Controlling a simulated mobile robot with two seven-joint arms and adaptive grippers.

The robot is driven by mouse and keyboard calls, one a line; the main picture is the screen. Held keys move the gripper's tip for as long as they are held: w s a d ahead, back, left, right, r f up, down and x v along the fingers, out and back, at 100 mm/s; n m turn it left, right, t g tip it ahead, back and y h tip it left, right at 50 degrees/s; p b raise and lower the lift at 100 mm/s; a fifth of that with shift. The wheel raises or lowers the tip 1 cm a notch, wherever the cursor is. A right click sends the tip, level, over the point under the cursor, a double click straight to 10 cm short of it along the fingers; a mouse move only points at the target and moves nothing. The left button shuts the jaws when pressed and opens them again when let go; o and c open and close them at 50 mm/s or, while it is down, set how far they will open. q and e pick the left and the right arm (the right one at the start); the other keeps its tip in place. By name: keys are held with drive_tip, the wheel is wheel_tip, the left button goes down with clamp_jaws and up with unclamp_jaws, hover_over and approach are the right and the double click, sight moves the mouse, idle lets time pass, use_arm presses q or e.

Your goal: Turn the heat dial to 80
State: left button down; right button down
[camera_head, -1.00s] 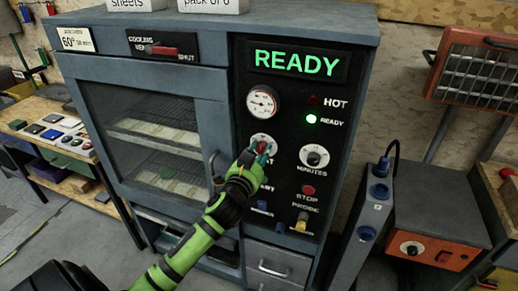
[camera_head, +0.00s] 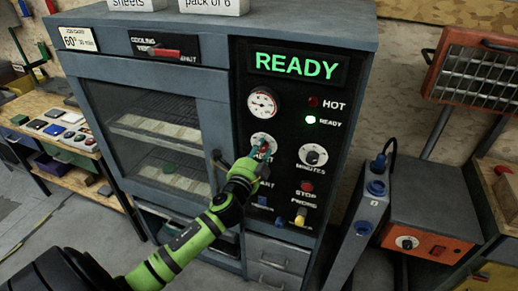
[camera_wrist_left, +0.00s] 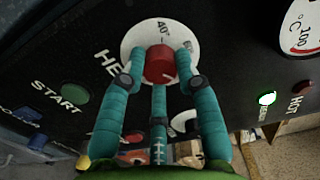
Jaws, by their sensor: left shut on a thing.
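The heat dial (camera_head: 263,138) is a white disc on the oven's black panel, below the round gauge, partly hidden by my left gripper (camera_head: 262,150). In the left wrist view, the dial's red knob (camera_wrist_left: 159,65) sits between the teal fingers of my left gripper (camera_wrist_left: 160,72), which are shut on it. The white scale plate (camera_wrist_left: 133,40) shows a 40° mark above the knob. The fingers cover other parts of the scale, and I cannot read the pointer. My right gripper is not in view.
The oven display (camera_head: 297,66) reads READY and the green ready lamp (camera_head: 310,119) is lit. The minutes dial (camera_head: 313,154) is to the right; the red stop button (camera_head: 307,186) is below it. A job card (camera_head: 78,38) reads 60°. A grey post (camera_head: 356,225) stands at right.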

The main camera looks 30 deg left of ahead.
use_arm(q)
drive_tip(key=shift+w+d+r+m, duration=0.1)
drive_tip(key=shift+r+m, duration=0.05)
drive_tip(key=shift+m, duration=0.45)
drive_tip(key=shift+d+r+m, duration=0.1)
drive_tip(key=shift+r+m, duration=0.05)
drive_tip(key=shift+m, duration=0.45)
drive_tip(key=shift+f, duration=0.1)
drive_tip(key=c, duration=1.1)
unclamp_jaws()
drive_tip(key=shift+c, duration=0.2)
drive_tip(key=shift+o, duration=1.2)
drive_tip(key=shift+d+f, duration=0.1)
drive_tip(key=shift+d, duration=0.05)
drive_tip(key=shift+s+f, duration=0.15)
drive_tip(key=shift+s, duration=0.3)
drive_tip(key=v, duration=1.1)
